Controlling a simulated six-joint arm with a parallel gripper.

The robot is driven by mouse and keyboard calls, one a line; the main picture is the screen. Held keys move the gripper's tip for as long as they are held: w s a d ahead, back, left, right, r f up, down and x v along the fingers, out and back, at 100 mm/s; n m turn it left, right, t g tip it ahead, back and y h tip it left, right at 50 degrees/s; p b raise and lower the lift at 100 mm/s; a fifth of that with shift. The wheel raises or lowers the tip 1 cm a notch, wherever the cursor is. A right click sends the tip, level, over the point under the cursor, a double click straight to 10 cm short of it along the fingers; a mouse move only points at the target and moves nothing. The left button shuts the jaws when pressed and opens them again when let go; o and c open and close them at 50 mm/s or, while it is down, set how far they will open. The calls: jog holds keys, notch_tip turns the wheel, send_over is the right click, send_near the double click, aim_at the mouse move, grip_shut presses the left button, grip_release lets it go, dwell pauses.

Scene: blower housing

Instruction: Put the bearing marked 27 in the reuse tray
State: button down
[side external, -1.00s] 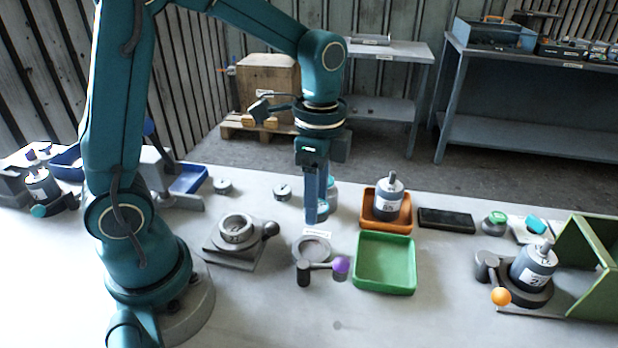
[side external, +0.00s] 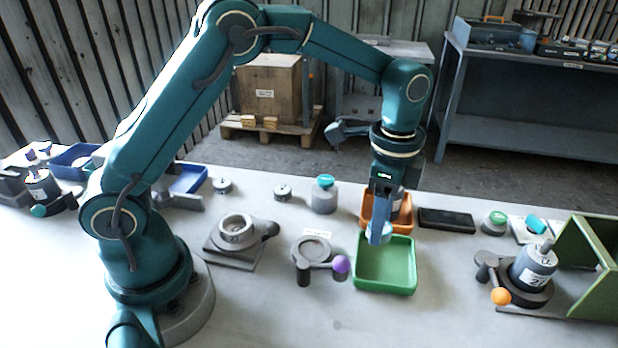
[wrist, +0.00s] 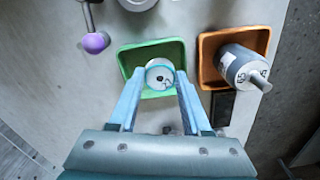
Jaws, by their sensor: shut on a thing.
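My gripper (side external: 378,236) is shut on a small round bearing and points down over the back part of the green tray (side external: 400,290). In the wrist view the bearing (wrist: 160,74) is a pale disc with a teal rim, held between the blue fingertips (wrist: 160,82); its dark marking starts with what looks like a 2, but I cannot read it surely. The green tray (wrist: 127,62) lies beneath it and looks otherwise empty. In the side view the fingers hide the bearing. No label naming the reuse tray is readable.
An orange tray (side external: 366,222), holding a grey motor (wrist: 238,66), stands just behind the green tray. A purple-knobbed lever fixture (side external: 341,264) is to its left. A black block (side external: 446,220) and an orange-knobbed fixture (side external: 501,296) are to the right.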

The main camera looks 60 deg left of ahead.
aim_at(384, 265)
jog(key=shift+w+d+f, duration=0.2)
jog(key=shift+d+f, duration=0.6)
jog(key=shift+d, duration=0.3)
jog(key=shift+f, duration=1.85)
jog(key=shift+f, duration=0.1)
jog(key=shift+c, duration=1.8)
grip_release()
